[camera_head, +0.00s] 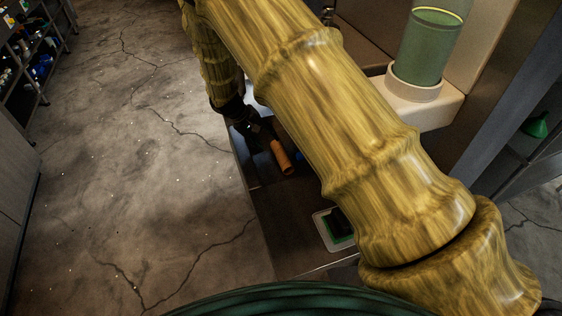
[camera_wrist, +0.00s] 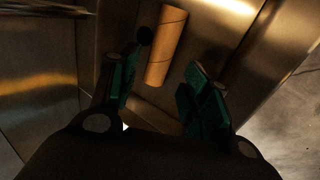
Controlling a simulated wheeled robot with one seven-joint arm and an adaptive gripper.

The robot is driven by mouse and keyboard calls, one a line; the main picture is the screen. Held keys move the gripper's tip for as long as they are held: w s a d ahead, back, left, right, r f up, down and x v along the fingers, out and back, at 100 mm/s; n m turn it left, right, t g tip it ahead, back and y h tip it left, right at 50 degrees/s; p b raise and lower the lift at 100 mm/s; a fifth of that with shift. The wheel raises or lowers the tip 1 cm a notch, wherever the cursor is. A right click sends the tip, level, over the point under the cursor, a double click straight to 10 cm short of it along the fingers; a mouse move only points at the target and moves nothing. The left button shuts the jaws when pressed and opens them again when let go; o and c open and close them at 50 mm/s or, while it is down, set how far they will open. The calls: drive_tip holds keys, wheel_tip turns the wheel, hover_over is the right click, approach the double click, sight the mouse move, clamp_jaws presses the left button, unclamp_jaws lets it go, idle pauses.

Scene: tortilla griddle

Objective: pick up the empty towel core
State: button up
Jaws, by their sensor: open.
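The empty towel core is a brown cardboard tube (camera_head: 282,157). In the head view it lies on a dark surface just beyond my arm, beside my gripper (camera_head: 258,132). In the wrist view the tube (camera_wrist: 166,47) lies lengthwise, ahead of the fingertips and between their lines. My gripper (camera_wrist: 155,80) is open with green-padded fingers spread to either side. Nothing is between the fingers. The gap between the fingertips and the tube is hard to judge.
A white-rimmed tray with a dark object (camera_head: 334,230) sits nearer on the counter. A green cylinder (camera_head: 425,50) stands on a pale ledge at the upper right. Open cracked floor (camera_head: 150,170) stretches left.

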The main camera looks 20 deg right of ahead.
sight(279, 154)
drive_tip(key=shift+a+f+p+x, duration=0.1)
drive_tip(key=shift+p+x, duration=0.05)
drive_tip(key=shift+x, duration=1.05)
drive_tip(key=shift+a+f+p+x, duration=0.1)
drive_tip(key=shift+a+x, duration=0.05)
drive_tip(key=shift+x, duration=1.05)
drive_tip(key=shift+a+p+x, duration=0.1)
drive_tip(key=shift+p+x, duration=0.05)
drive_tip(key=shift+x, duration=1.1)
drive_tip(key=shift+p+x, duration=1.15)
drive_tip(key=shift+x, duration=1.45)
drive_tip(key=shift+w, duration=0.1)
drive_tip(key=c, duration=0.5)
